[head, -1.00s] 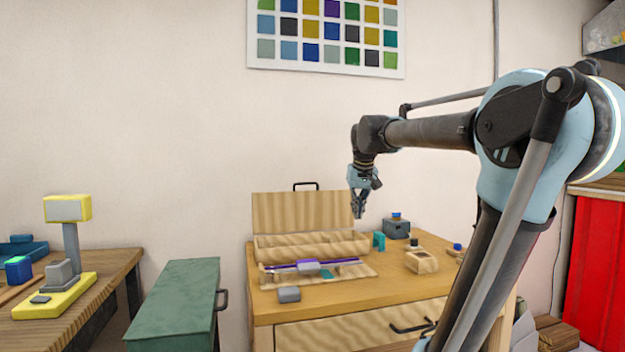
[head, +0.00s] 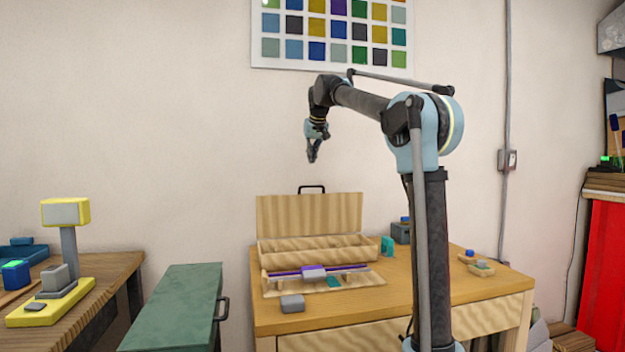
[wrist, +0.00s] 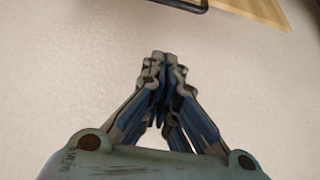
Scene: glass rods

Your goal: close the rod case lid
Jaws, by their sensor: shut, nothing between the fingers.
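The wooden rod case (head: 318,246) sits at the back of the wooden table, against the wall. Its lid (head: 309,214) stands open and upright behind it, with a dark handle (head: 311,189) on its top edge. My gripper (head: 312,158) is in the air above the lid, apart from it. The wrist view shows my gripper (wrist: 160,58) with its fingertips together and nothing held. In that view a piece of the lid (wrist: 262,10) and the dark handle (wrist: 185,3) show at the top edge.
A tray with purple rods (head: 345,268) and a grey block (head: 292,302) lie in front of the case. A teal holder (head: 387,246) and a grey box (head: 401,233) stand to its right. A green cabinet (head: 180,305) is at the left.

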